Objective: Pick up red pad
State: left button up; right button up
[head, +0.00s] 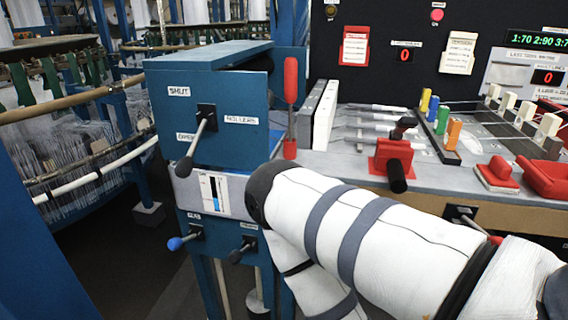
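A small red pad (497,174) with a raised grip on top lies on the grey bench top at the right. Just right of it is a larger red holder-like piece (546,178), cut off by the right edge. I cannot tell whether the two touch. A white arm of mine with grey bands crosses the lower right, in front of the bench and below the pad. Neither gripper shows in the head view, so their state and distance from the pad are hidden.
A red clamp with a black handle (393,160) stands left of the pad. Coloured blocks (442,119) and white-headed levers (507,105) stand behind. A blue cabinet (208,108) with levers rises at left-centre. Loom frames fill the far left.

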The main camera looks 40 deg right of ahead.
aim_at(495, 176)
jog(key=z, duration=2.6)
